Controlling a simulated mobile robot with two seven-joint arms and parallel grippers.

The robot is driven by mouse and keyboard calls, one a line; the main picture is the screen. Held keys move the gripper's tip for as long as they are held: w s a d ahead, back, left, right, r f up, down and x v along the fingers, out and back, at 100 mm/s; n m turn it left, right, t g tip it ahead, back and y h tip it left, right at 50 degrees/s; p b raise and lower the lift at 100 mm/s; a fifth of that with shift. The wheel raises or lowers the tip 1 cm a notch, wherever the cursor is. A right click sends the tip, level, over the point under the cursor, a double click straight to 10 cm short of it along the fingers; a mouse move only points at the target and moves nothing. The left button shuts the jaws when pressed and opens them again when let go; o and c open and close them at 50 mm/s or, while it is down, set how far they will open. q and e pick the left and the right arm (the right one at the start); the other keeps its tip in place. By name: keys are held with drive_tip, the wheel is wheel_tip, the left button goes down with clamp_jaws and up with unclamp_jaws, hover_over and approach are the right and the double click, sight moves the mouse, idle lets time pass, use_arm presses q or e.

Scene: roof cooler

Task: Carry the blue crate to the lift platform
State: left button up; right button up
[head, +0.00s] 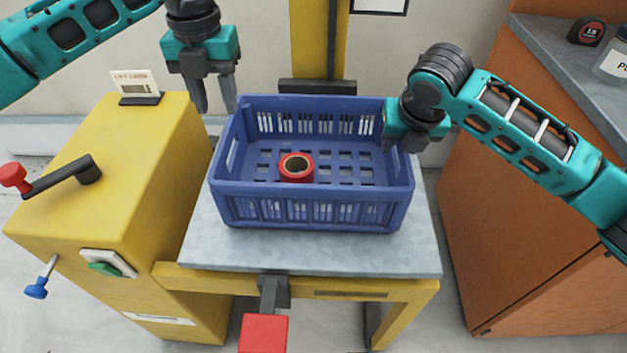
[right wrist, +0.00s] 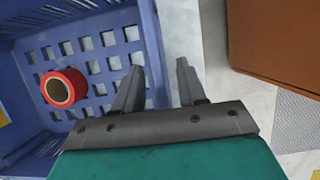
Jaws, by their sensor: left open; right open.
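The blue crate (head: 310,207) stands upright on the grey top of the lift platform (head: 300,250). A red roll (head: 296,168) lies inside it on the slatted floor. My left gripper (head: 216,103) is open and empty, above and just outside the crate's left rear corner. My right gripper (head: 405,143) is at the crate's right wall. In the right wrist view my right gripper (right wrist: 160,85) is open, one finger over the crate's wall side and the other outside. I cannot tell whether it touches the wall. The crate (right wrist: 150,60) and roll (right wrist: 64,88) also show there.
A yellow cabinet (head: 120,160) with a red-knobbed crank (head: 14,177) and a small card stands at the left. A red pedal (head: 264,333) sticks out in front. An orange cabinet (head: 530,220) with a grey top stands at the right. A yellow post rises behind.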

drive_tip(key=v, duration=1)
drive_tip(key=shift+s+r, duration=0.15)
drive_tip(key=shift+a, duration=0.1)
